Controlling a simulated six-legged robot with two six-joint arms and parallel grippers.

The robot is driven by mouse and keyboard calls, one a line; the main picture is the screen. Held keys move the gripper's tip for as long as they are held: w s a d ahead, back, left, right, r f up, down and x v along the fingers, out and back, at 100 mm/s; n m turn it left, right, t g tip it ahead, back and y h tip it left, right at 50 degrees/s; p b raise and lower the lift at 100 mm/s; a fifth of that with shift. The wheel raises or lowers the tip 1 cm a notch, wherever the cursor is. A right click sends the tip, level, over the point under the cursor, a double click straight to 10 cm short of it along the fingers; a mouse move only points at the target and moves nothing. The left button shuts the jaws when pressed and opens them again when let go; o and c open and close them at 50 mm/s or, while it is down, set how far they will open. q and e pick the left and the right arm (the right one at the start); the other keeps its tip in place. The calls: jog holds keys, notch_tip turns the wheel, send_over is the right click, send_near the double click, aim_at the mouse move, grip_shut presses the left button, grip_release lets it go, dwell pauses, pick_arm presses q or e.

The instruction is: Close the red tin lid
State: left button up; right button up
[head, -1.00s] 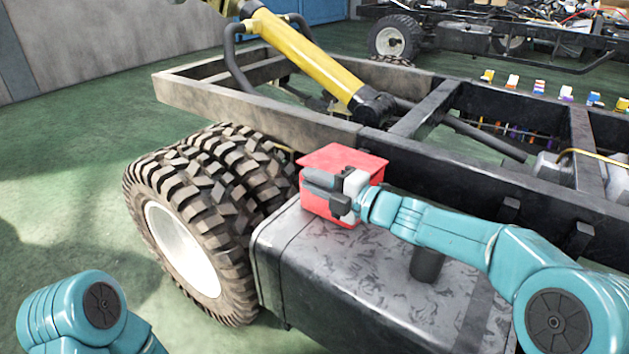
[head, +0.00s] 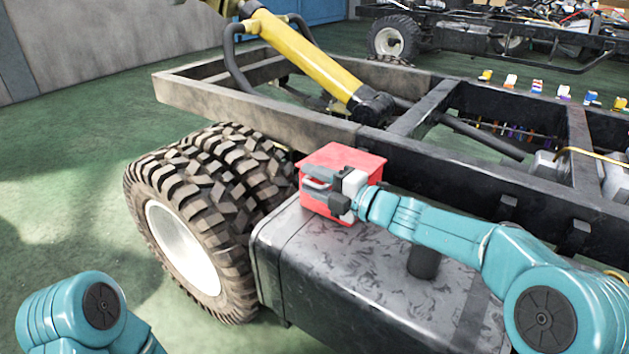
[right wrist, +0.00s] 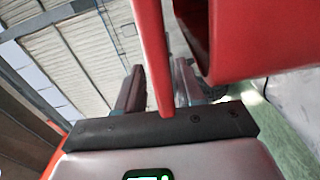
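The red tin (head: 340,160) stands on the dark, scuffed tank top beside the truck frame. My right gripper (head: 319,184) is at its near side and covers part of it. In the right wrist view, a thin red panel (right wrist: 152,50), which looks like the lid, runs between the two fingers of my right gripper (right wrist: 160,88). The fingers stand apart, with narrow gaps beside the panel. The red tin body (right wrist: 255,45) is to the right of the panel, with a dark hollow showing. The lid's exact angle cannot be told in the head view. My left gripper is out of view.
The tank (head: 350,270) has bare room at its front. A large tyre (head: 185,225) is left of it. The truck frame rail (head: 430,165) runs close behind the tin. A yellow cylinder (head: 305,55) rises behind. Green floor is open at left.

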jog(key=p+v, duration=0.1)
jog(key=v, duration=0.6)
jog(key=shift+s+d, duration=0.15)
jog(key=shift+d, duration=0.05)
